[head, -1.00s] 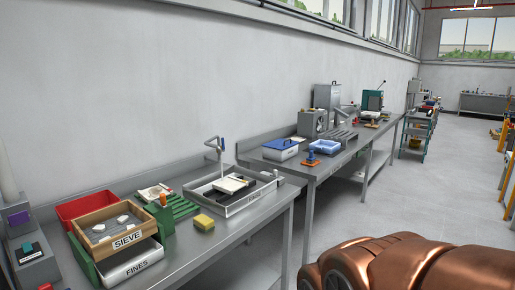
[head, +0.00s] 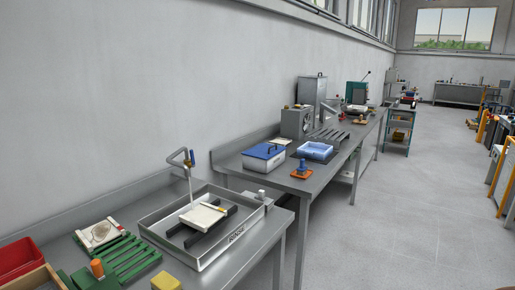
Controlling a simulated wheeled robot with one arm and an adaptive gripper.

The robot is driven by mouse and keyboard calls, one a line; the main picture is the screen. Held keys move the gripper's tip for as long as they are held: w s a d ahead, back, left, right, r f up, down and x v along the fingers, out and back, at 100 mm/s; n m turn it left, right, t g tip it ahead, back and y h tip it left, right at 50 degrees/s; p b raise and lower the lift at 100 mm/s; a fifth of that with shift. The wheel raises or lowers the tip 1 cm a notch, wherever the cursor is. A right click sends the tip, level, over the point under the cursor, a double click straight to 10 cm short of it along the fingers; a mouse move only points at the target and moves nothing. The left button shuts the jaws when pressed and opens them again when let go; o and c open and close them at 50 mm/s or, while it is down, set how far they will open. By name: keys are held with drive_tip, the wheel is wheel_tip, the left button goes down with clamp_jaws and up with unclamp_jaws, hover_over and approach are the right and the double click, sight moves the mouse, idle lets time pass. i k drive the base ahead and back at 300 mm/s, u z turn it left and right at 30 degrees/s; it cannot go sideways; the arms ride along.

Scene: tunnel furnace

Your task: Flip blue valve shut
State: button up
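The blue valve (head: 191,158) is a small upright blue handle on a bent grey pipe (head: 178,155) above a metal tray. A thin pale vertical line (head: 190,188) runs down from below the valve to a white slab (head: 203,218); I cannot tell whether it is water or pipe. The handle is too small to tell its exact setting. The tray (head: 160,242) stands on the near metal bench and holds the slab on dark bars. My gripper is not in view.
A green rack (head: 128,256), a yellow sponge (head: 166,282) and a red bin (head: 18,258) are on the near bench. A blue-lidded box (head: 264,155) and blue tray (head: 315,150) are on the farther bench. The floor (head: 385,235) at right is clear.

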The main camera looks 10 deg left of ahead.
sight(191, 151)
drive_tip(key=z, duration=0.15)
drive_tip(key=i, duration=1.25)
drive_tip(key=u, duration=1.1)
drive_tip(key=i, duration=0.9)
drive_tip(key=u, duration=3.1)
drive_tip(key=k, duration=0.55)
drive_tip(key=z, duration=1.3)
